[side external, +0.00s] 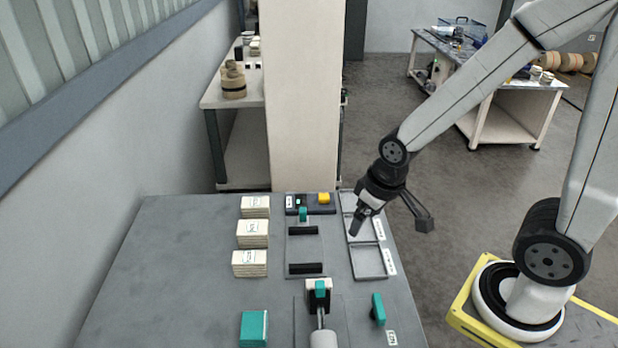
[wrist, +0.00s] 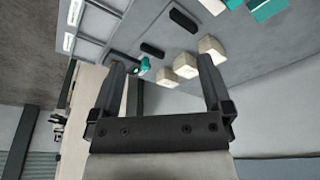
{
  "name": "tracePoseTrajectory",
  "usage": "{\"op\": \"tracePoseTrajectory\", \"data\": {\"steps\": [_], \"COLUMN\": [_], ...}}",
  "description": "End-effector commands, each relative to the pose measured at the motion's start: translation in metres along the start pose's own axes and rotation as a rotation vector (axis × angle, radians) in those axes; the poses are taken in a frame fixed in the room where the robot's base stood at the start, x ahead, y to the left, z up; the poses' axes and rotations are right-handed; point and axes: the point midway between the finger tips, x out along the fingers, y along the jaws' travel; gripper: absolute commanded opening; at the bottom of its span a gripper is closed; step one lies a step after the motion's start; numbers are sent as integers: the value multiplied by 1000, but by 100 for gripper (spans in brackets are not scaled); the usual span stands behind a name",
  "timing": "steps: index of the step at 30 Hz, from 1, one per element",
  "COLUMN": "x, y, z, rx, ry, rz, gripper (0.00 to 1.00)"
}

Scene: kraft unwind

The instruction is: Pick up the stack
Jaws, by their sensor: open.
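Three cream stacks with handwritten labels stand in a column on the grey table: a far stack (side external: 255,207), a middle stack (side external: 252,234) and a near stack (side external: 249,264). In the wrist view they show as pale blocks (wrist: 187,65) beyond the fingers; which one the task means I cannot tell. My gripper (side external: 357,230) is open and empty, tilted above the shallow trays to the right of the stacks. In the wrist view its two fingers (wrist: 163,75) are spread apart with nothing between them.
A fixture plate with black bars (side external: 303,231) lies between stacks and trays (side external: 368,262). A control strip with a yellow button (side external: 323,198) is behind. A teal block (side external: 254,328), a teal-handled clamp (side external: 320,290) and a teal lever (side external: 378,309) stand nearer. The table's left (side external: 170,260) is clear.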

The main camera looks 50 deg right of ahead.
Motion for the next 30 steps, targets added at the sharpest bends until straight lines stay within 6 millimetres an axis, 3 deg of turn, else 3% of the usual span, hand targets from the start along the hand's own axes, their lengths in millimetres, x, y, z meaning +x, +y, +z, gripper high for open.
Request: {"op": "tracePoseTrajectory", "data": {"steps": [8,17,30], "x": [6,28,85], "y": [1,4,13], "z": [-28,-103,-209], "rx": [-43,-173,-403], "ry": [-3,-4,25], "rz": [-10,-46,-127], "gripper": [100,100,100]}}
